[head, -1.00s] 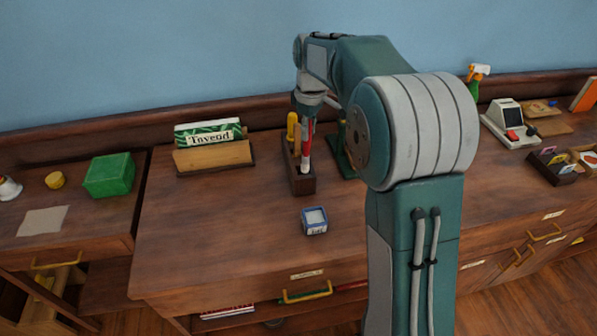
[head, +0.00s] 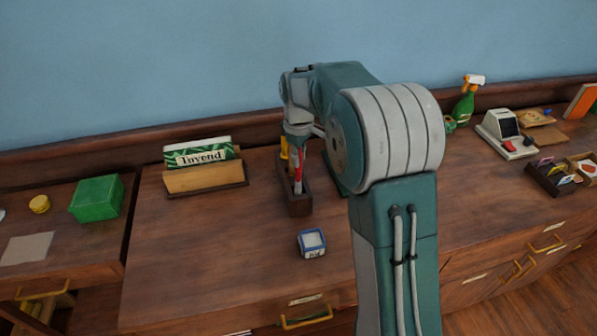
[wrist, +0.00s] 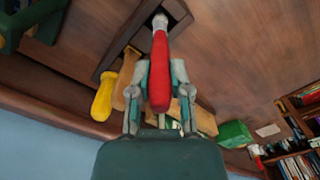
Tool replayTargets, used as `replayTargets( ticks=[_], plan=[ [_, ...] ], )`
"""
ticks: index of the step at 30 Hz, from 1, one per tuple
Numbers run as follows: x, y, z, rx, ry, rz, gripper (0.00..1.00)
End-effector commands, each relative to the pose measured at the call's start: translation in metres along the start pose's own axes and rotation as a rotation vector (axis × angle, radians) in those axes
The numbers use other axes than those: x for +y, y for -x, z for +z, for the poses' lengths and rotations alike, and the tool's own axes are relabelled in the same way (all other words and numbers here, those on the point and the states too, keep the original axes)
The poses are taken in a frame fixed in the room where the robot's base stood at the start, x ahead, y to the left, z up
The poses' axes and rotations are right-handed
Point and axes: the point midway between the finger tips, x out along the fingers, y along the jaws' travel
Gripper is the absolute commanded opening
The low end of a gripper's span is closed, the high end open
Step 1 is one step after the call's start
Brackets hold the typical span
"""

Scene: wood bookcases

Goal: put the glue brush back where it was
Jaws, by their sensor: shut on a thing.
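The glue brush has a red handle (wrist: 159,75) and a pale metal neck; it also shows in the head view (head: 298,172). My gripper (wrist: 161,82) is shut on the red handle, with a finger on each side. The brush hangs roughly upright, neck down, at the dark wooden tool holder (head: 299,206). In the wrist view, its lower end lies over or in the front part of the holder (wrist: 112,60). The bristles are hidden, and I cannot tell how deep it sits. A yellow-handled tool (wrist: 103,98) and a tan wooden handle (wrist: 126,80) stand at the holder.
A small blue-and-white box (head: 311,243) sits in front of the holder. A dark green stand is right behind the holder. The counter's front left is clear.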

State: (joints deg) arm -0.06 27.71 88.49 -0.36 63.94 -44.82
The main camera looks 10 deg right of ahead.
Motion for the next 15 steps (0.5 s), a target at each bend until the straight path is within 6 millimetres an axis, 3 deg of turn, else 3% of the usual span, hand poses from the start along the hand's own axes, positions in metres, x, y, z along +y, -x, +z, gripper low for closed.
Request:
replayTargets(
  ticks=[6, 15],
  plan=[
    [-0.001, -0.036, 0.0, -0.003, 0.0, -0.003, 0.0],
    [0.0, -0.042, 0.0, -0.001, 0.0, -0.001, 0.0]
  ],
)
